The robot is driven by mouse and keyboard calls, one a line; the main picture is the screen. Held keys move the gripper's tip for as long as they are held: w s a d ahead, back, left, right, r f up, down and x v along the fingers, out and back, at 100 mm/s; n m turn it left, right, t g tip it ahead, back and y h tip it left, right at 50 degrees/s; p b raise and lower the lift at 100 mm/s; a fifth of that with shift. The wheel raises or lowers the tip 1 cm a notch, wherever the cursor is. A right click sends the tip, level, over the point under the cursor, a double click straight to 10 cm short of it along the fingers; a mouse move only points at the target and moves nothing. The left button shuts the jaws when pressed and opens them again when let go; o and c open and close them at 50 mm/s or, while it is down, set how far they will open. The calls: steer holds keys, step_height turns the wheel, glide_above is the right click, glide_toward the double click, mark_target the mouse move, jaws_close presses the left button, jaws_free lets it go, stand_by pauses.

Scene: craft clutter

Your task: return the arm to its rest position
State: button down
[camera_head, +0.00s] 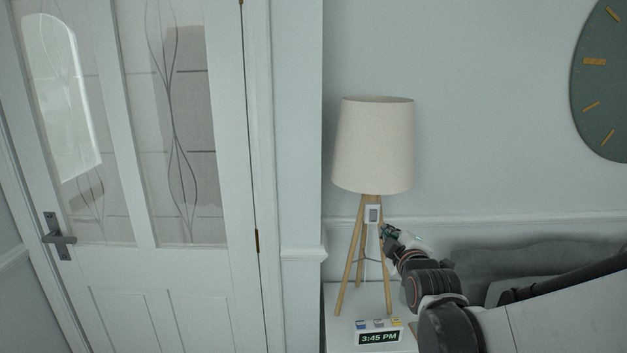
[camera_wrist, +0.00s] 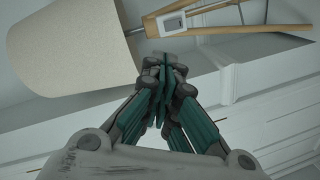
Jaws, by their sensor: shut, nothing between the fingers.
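My gripper (camera_head: 384,233) is in front of the wooden legs of a tripod lamp (camera_head: 373,145), close to a small white switch box (camera_head: 373,214) below the shade. In the wrist view my gripper (camera_wrist: 165,62) has its green-lined fingers together, with nothing seen between them. The switch box (camera_wrist: 174,24) shows just beyond the fingertips there, and the lampshade (camera_wrist: 75,47) fills the upper left. I cannot tell for sure whether the fingertips touch the lamp. My arm reaches in from the lower right of the head view.
The lamp stands on a white cabinet (camera_head: 338,333). A digital clock reading 3:45 PM (camera_head: 379,337) sits at its front. A white glazed door (camera_head: 140,190) is at the left. A round green wall clock (camera_head: 600,85) hangs at the upper right.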

steer(key=s+f+m+g, duration=0.3)
steer(key=s+m, duration=0.3)
steer(key=s, duration=0.9)
steer(key=s+f+m+g, duration=0.2)
steer(key=s+m+g, duration=0.4)
steer(key=s, duration=1)
steer(key=shift+s+d+f+m, duration=0.2)
steer(key=shift+d+f+m, duration=0.1)
steer(key=shift+f+m, duration=0.1)
